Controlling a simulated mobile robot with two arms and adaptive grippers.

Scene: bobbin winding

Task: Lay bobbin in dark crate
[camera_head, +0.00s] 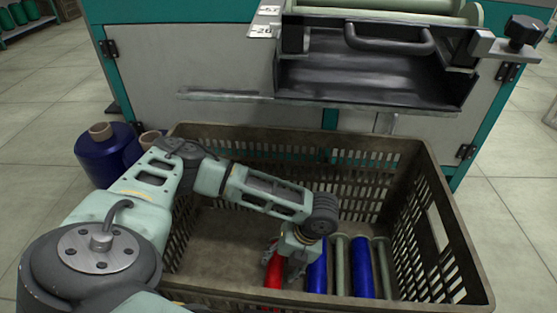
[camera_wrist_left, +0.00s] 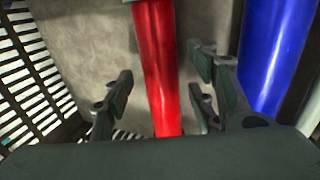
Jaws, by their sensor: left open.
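The dark crate (camera_head: 300,131) stands in front of the machine and has slotted walls. A red bobbin (camera_head: 273,272) lies on the crate floor, left of the other bobbins. It also shows in the left wrist view as a red cylinder (camera_wrist_left: 162,60). My left gripper (camera_head: 284,261) reaches down into the crate and is open. In the left wrist view its fingers (camera_wrist_left: 160,85) stand on either side of the red bobbin, with visible gaps. My right gripper is not in view.
Right of the red bobbin lie blue bobbins (camera_head: 362,266) and thin grey-green tubes (camera_head: 340,262). The crate floor to the left is bare. Behind stands the machine with a black handled tray (camera_head: 370,75). Blue spools (camera_head: 102,158) stand left of the crate.

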